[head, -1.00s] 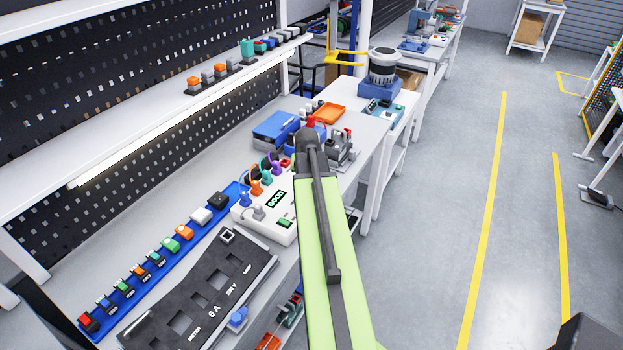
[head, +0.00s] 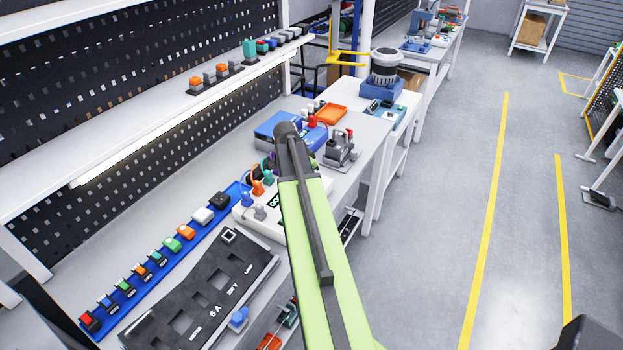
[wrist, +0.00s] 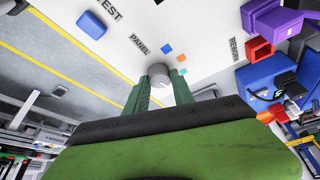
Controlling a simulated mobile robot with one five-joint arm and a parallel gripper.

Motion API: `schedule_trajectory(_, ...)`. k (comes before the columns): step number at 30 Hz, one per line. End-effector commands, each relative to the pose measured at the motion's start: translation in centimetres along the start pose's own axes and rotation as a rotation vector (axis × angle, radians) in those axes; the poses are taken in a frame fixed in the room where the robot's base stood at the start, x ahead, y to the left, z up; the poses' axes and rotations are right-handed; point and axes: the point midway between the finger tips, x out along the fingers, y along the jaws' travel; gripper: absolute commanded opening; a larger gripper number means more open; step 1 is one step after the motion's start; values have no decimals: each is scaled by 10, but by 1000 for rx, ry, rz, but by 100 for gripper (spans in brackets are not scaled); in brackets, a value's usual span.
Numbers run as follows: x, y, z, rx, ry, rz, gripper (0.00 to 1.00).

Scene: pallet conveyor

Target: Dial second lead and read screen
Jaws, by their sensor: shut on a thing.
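The white test panel (head: 243,216) stands on the bench in the head view, partly hidden by my arm. Its dark screen (head: 274,200) shows only in part, with green digits I cannot read in full. Blue (head: 247,199), orange (head: 257,187) and teal (head: 268,177) lead plugs stand along its back edge. In the wrist view, the round grey dial (wrist: 158,74) sits between the green fingers of my gripper (wrist: 160,82), which is shut on it. Small blue and orange marks (wrist: 168,49) lie beside the dial. In the head view my gripper is hidden behind the arm.
A black panel with cut-outs (head: 205,285) and a blue rail of coloured parts (head: 150,272) lie left of the tester. A grey device (head: 340,149), blue box (head: 276,126) and orange tray (head: 331,113) stand behind.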

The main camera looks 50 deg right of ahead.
Motion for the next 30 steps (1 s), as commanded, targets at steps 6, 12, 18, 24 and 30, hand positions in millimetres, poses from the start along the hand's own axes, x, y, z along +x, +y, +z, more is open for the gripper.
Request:
schedule_trajectory(6, 0, -1, 0, 47, -2, 19, 0)
schedule_trajectory(12, 0, -1, 1, 60, -2, 24, 0)
schedule_trajectory(18, 0, -1, 1, 59, -2, 24, 0)
schedule_trajectory(24, 0, -1, 1, 59, -2, 23, 44)
schedule_trajectory(30, 0, -1, 0, 58, -1, 24, 51)
